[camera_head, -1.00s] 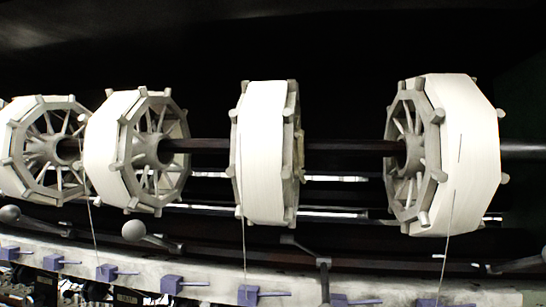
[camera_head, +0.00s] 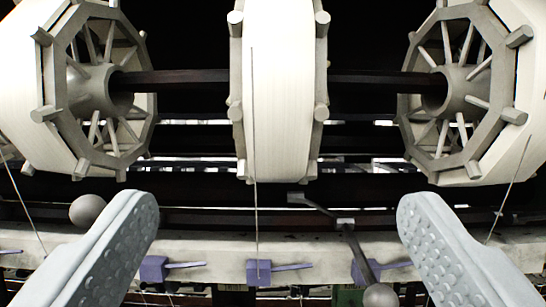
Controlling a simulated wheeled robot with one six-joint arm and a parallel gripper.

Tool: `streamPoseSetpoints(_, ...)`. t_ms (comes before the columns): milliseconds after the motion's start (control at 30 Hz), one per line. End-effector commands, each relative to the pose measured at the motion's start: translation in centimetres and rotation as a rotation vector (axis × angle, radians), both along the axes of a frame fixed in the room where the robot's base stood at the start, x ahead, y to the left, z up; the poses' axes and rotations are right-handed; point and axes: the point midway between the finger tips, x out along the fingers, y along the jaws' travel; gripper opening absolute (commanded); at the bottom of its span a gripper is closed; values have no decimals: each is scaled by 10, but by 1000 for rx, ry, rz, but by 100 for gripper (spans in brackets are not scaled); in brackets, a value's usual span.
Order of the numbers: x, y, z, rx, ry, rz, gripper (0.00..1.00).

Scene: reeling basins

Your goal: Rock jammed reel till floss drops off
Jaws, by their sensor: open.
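Three spoked grey reels wound with wide white bands hang on a dark horizontal shaft (camera_head: 185,81): a left reel (camera_head: 28,95), a middle reel (camera_head: 279,95) seen nearly edge-on, and a right reel (camera_head: 455,160). A thin thread (camera_head: 256,205) runs down from the middle reel's band to a purple fitting (camera_head: 258,272). The left and right reels also have slanting threads. I cannot tell which reel is jammed. My gripper (camera_head: 275,205) is open and empty, its two grey studded fingers wide apart in front of and below the middle reel, not touching it.
A pale rail (camera_head: 210,247) with several purple fittings runs across below the reels. A grey ball knob (camera_head: 88,210) is beside the left finger. A dark cranked lever (camera_head: 355,250) with a ball end (camera_head: 380,295) reaches down between the fingers.

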Motion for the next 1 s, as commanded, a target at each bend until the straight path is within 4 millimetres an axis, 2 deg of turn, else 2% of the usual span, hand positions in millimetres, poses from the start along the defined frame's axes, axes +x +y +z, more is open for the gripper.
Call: streamPoseSetpoints(1000,89,0,36,0,3,0,84)
